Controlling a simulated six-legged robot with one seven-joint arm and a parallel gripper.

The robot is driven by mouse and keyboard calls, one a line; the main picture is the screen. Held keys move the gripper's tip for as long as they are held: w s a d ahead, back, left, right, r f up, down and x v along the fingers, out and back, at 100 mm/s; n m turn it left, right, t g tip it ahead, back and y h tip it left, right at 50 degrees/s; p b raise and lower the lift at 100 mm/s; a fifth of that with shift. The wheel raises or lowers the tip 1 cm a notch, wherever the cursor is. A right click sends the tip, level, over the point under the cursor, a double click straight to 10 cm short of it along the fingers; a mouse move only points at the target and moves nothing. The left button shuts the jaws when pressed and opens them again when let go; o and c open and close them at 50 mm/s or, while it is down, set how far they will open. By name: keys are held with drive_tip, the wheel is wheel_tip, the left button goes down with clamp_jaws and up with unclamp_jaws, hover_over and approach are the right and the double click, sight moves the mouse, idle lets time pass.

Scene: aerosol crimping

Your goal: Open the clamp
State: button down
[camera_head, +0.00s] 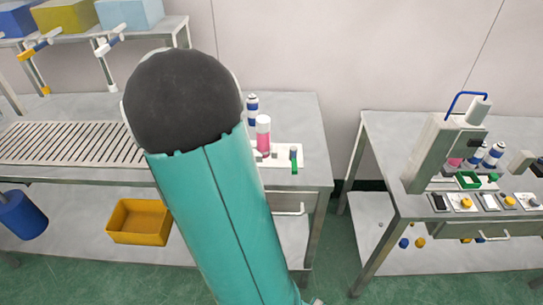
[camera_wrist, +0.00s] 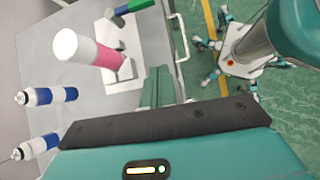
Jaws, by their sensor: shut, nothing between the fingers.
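A white plate (camera_head: 283,160) lies near the front right of the left table. A white can with a pink band (camera_head: 263,135) stands at it; the can also shows large in the wrist view (camera_wrist: 88,50). Beside it on the plate is a small green and blue fixture (camera_head: 293,160), seemingly the clamp; it shows at the top of the wrist view (camera_wrist: 130,8). I cannot tell whether the clamp is open or shut. My gripper (camera_wrist: 157,72) shows as green fingers close together, empty, to the right of the can in the wrist view. My arm hides it in the head view.
Blue and white cans (camera_head: 251,104) stand behind the pink-banded can. A slatted rack (camera_head: 70,143) covers the left table's other end; a yellow bin (camera_head: 140,222) is on its lower shelf. A second table with a press (camera_head: 440,150) stands right, across a floor gap.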

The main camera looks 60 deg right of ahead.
sight(294, 163)
drive_tip(key=shift+g, duration=0.8)
drive_tip(key=d, duration=0.1)
drive_tip(key=s+d+f, duration=0.1)
drive_tip(key=d, duration=0.2)
drive_tip(key=shift+s+f, duration=0.15)
drive_tip(key=shift+s, duration=0.05)
drive_tip(key=shift+f, duration=0.1)
drive_tip(key=x, duration=0.9)
drive_tip(key=shift+s+f, duration=0.1)
drive_tip(key=s, duration=0.1)
drive_tip(key=s+d, duration=0.1)
drive_tip(key=s, duration=0.1)
drive_tip(key=shift+s+d+f, duration=0.1)
drive_tip(key=shift+d+f, duration=0.05)
drive_tip(key=shift+d, duration=0.2)
drive_tip(key=shift+s+d+n, duration=0.25)
drive_tip(key=shift+s+n, duration=0.05)
drive_tip(key=shift+s, duration=0.05)
drive_tip(key=shift+s, duration=0.1)
